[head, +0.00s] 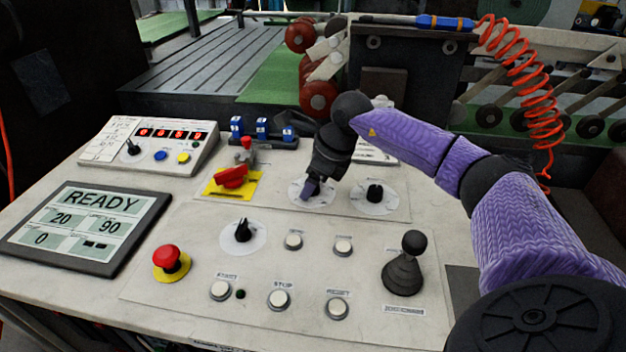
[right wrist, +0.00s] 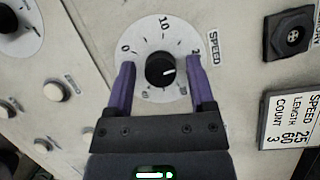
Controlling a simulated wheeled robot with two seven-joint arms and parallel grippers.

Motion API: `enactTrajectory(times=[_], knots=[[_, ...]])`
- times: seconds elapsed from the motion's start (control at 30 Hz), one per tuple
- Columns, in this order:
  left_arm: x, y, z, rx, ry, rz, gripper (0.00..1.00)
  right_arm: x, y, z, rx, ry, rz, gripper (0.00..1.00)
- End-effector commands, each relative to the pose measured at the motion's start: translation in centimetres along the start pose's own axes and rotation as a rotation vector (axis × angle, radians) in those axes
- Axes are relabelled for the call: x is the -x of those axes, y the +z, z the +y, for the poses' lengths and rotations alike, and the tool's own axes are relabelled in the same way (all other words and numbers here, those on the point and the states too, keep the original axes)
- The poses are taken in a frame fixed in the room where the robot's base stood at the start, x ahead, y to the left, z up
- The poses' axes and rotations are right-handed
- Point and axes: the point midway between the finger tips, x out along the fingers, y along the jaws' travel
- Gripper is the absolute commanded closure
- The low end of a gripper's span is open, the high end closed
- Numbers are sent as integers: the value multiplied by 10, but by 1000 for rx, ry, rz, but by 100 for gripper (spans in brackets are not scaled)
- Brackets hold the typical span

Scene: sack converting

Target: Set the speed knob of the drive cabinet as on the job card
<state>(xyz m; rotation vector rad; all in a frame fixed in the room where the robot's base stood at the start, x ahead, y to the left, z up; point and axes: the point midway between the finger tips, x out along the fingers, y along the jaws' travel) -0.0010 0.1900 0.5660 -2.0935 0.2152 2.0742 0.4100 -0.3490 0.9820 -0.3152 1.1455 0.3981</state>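The black speed knob (right wrist: 160,70) sits on a round white dial marked SPEED in the right wrist view. Its white mark points to the right of the picture. My right gripper (right wrist: 161,64) has a purple finger on each side of the knob, with visible gaps, so it is open around it. In the head view my right gripper (head: 312,188) hides the knob on its dial. The job card (right wrist: 291,121) reads speed 25, length 60, count 3. The display (head: 88,226) shows READY, 20, 90 and 0. My left gripper is not in view.
Another knob (head: 374,193) stands just right of the gripper. A red switch on a yellow plate (head: 232,180) is close on the left. A joystick (head: 404,265), a red emergency button (head: 171,262) and several push buttons are nearer on the panel.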

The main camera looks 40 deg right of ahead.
Motion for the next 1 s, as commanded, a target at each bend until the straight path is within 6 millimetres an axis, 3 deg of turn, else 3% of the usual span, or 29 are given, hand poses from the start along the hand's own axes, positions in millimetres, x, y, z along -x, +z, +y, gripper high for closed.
enactTrajectory(times=[0.03,0.3,0.67,1.0], knots=[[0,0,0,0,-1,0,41,0,0,0,0,0,0,43],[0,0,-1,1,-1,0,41,0,0,0,0,0,0,100],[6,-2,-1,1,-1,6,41,2,1,0,-41,-18,1,100],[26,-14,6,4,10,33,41,3,2,1,-250,-104,9,100]])
